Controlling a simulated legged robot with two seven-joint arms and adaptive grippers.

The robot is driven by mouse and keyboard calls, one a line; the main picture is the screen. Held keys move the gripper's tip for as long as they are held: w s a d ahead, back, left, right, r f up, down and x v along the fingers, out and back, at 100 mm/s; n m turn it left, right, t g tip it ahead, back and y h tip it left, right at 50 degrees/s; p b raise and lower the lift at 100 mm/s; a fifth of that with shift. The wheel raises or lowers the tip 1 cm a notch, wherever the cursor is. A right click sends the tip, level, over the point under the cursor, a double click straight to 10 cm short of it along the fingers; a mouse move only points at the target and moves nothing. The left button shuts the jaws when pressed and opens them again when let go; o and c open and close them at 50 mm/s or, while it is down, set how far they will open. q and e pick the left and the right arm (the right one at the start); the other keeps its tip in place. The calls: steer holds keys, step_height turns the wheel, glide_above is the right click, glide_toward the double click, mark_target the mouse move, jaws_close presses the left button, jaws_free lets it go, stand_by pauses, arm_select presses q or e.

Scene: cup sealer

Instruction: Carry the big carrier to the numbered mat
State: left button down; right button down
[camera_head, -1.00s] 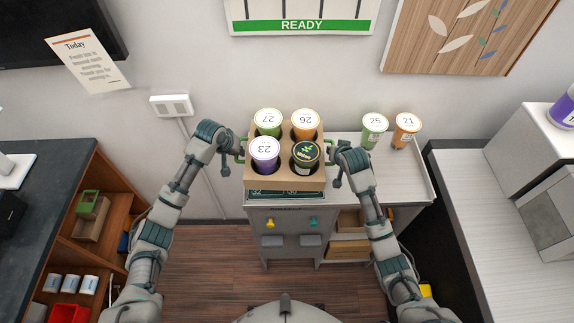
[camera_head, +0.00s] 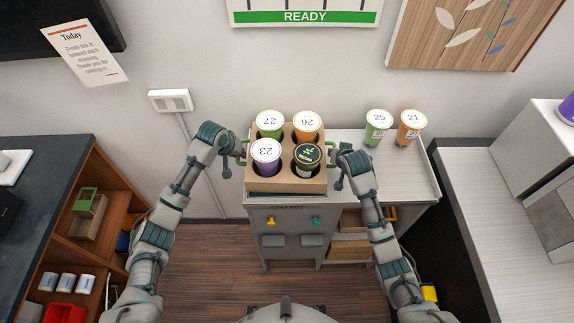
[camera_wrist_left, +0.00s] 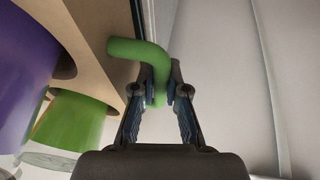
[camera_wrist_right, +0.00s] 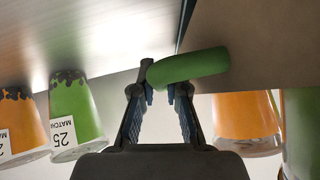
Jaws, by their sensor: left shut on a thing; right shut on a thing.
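The big carrier (camera_head: 286,184) is a brown box holding several lidded cups, among them a purple cup (camera_head: 265,158) marked 23 and a dark-lidded cup (camera_head: 306,158). It is over the front left of the grey counter. A thin dark strip of the numbered mat (camera_head: 285,195) shows below its front edge; the rest is hidden. I cannot tell whether the carrier touches it. My left gripper (camera_head: 241,152) is shut on the left green handle (camera_wrist_left: 150,53). My right gripper (camera_head: 335,154) is shut on the right green handle (camera_wrist_right: 188,67).
A green cup (camera_head: 377,128) marked 25 and an orange cup (camera_head: 410,128) marked 21 stand on the counter (camera_head: 410,172) to the right. The wall is close behind. A wooden shelf unit (camera_head: 85,225) stands left and a pale worktop (camera_head: 490,210) right.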

arm_select(q)
steer(key=shift+a+f+b, duration=0.3)
steer(key=shift+f+b, duration=0.15)
steer(key=shift+f, duration=0.1)
arm_select(e)
steer(key=shift+f, duration=0.45)
arm_select(q)
steer(key=c, duration=1.5)
jaws_free()
steer(key=shift+f, duration=0.15)
arm_select(e)
steer(key=c, duration=1.5)
jaws_free()
steer(key=shift+f, duration=0.15)
arm_select(q)
steer(key=o, duration=0.3)
arm_select(e)
steer(key=o, duration=0.3)
arm_select(q)
steer(key=shift+s+d+r, duration=0.1)
steer(key=shift+s+r, duration=0.05)
steer(key=shift+r, duration=0.05)
arm_select(e)
steer(key=shift+s, duration=0.15)
arm_select(q)
steer(key=shift+d, duration=0.1)
steer(key=shift+r, duration=0.1)
